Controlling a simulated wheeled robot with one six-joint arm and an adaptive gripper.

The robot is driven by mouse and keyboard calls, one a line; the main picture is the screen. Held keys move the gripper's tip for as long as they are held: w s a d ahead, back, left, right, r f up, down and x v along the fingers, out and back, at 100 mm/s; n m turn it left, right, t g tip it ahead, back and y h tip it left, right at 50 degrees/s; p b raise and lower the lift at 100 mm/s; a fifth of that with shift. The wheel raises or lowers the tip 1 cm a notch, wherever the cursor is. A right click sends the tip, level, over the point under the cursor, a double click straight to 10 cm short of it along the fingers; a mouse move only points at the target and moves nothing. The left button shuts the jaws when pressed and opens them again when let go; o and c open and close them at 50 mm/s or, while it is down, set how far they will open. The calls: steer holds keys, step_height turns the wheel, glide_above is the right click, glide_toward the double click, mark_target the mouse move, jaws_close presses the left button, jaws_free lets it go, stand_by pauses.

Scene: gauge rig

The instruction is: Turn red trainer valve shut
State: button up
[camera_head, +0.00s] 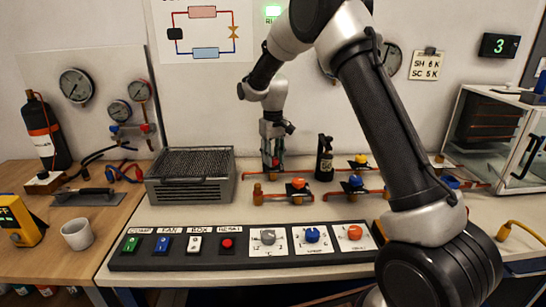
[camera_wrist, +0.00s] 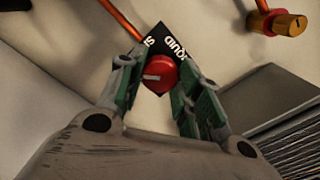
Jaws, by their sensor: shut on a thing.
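The red trainer valve knob (camera_wrist: 160,72) sits on a black diamond-shaped plate (camera_wrist: 181,48) with white lettering, partly hidden, in the wrist view. A pale mark lies roughly across the knob in that view. My gripper (camera_wrist: 156,84) is shut on the knob, with a green-padded finger on each side. In the head view, my gripper (camera_head: 272,162) points down at the back of the bench, right of the grey condenser-like box. The knob is mostly hidden by the fingers there.
The grey finned box (camera_head: 190,190) stands close left of my gripper. A black bottle (camera_head: 325,158) is close right. A switch panel (camera_head: 130,263) runs along the bench front.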

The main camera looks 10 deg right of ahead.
steer(key=m, duration=0.4)
steer(key=shift+m, duration=1.9)
steer(key=shift+r, duration=0.1)
steer(key=o, duration=1.1)
steer(key=shift+c, duration=0.2)
step_height(320, 180, up, 12)
